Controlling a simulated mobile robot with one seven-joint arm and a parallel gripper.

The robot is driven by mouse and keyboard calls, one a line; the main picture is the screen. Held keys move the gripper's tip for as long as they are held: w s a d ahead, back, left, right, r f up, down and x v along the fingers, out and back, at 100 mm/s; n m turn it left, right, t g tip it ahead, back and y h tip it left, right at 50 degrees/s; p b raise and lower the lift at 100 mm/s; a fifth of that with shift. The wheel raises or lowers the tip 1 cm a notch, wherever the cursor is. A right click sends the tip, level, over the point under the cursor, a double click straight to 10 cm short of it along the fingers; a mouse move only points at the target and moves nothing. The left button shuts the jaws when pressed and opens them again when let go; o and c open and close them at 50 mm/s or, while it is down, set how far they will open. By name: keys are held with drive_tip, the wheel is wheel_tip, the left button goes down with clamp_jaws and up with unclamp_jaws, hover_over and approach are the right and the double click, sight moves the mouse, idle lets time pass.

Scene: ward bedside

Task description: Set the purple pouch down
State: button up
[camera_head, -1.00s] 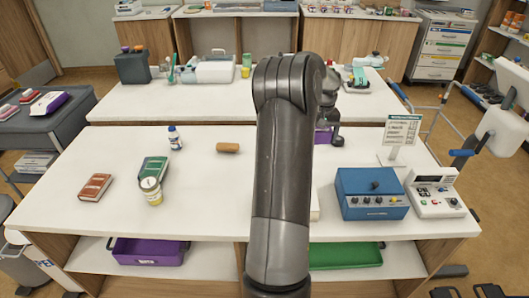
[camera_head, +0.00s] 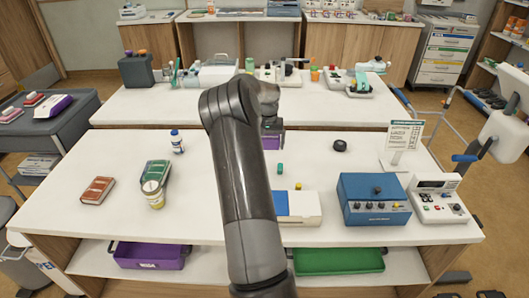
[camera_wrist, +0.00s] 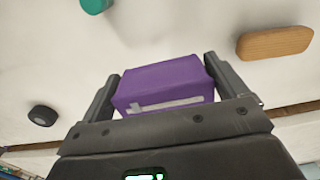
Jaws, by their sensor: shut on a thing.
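The purple pouch (camera_head: 271,139) is held between the two fingers of my gripper (camera_wrist: 160,82), over the far part of the near white table (camera_head: 330,170). In the wrist view the pouch (camera_wrist: 160,84) is a box-like purple block with a pale grey strip on one side. A finger presses along each side of it. In the head view my gripper (camera_head: 271,124) is partly hidden behind my arm. I cannot tell whether the underside of the pouch touches the table.
A black round thing (camera_head: 340,145), a small green thing (camera_head: 280,169) and a blue-and-white box (camera_head: 300,207) are on the table to the right of my arm. A blue device (camera_head: 374,200) stands further right.

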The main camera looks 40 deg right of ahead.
drive_tip(key=shift+w+a+f, duration=0.2)
drive_tip(key=shift+w+f, duration=0.25)
drive_tip(key=shift+w, duration=0.2)
drive_tip(key=shift+f, duration=1.95)
drive_tip(key=shift+f, duration=0.15)
drive_tip(key=o, duration=0.7)
